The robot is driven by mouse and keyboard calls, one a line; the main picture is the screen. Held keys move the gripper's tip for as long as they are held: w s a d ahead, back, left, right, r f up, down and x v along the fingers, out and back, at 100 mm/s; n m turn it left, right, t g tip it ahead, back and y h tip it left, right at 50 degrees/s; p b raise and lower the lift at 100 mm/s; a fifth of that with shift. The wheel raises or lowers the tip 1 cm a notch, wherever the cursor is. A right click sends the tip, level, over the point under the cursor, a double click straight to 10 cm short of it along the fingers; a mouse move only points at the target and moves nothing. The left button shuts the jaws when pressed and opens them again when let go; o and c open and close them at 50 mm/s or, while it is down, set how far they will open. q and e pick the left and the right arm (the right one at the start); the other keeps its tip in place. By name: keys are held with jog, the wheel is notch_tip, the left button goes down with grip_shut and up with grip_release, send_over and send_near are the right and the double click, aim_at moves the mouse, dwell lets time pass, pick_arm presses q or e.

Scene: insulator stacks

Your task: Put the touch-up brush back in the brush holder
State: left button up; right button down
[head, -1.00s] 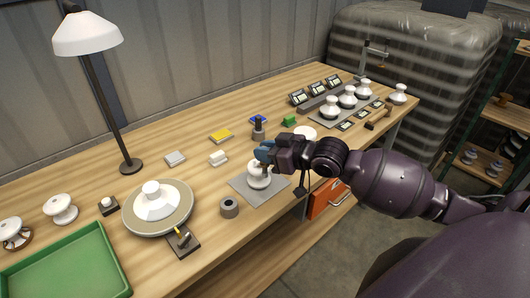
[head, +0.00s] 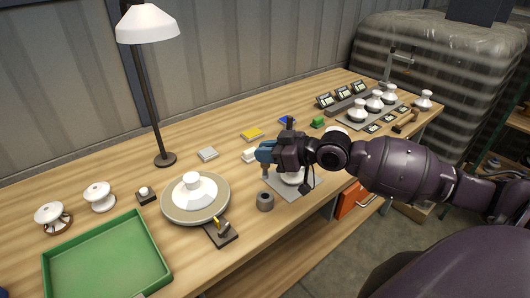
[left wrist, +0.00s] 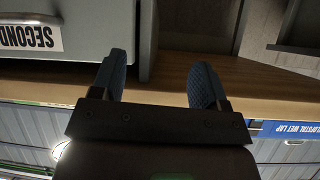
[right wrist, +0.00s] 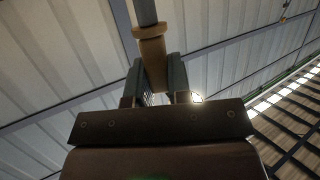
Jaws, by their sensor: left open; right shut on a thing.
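My right gripper (head: 265,152) is shut on the touch-up brush (right wrist: 152,60). In the right wrist view, the brush's tan part is between the fingers, with a wider collar and a grey rod beyond. In the head view, a short grey piece of the brush (head: 265,172) shows below the fingers. A short grey cylinder with a dark hole, which looks like the brush holder (head: 265,201), stands on the bench just below the brush, apart from it in the picture. My left gripper (left wrist: 158,80) is open and empty in its wrist view and outside the head view.
A turntable (head: 168,212) with another insulator, a small dark stand (head: 221,236) and a green tray (head: 70,265) are to the left. A lamp (head: 165,160) stands behind.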

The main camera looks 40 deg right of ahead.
aim_at(266, 174)
dwell(0.3)
jog(key=shift+r, duration=0.1)
jog(key=shift+f+b, duration=1.55)
jog(key=shift+f, duration=1.45)
jog(key=shift+p, duration=0.35)
jog(key=shift+f, duration=0.55)
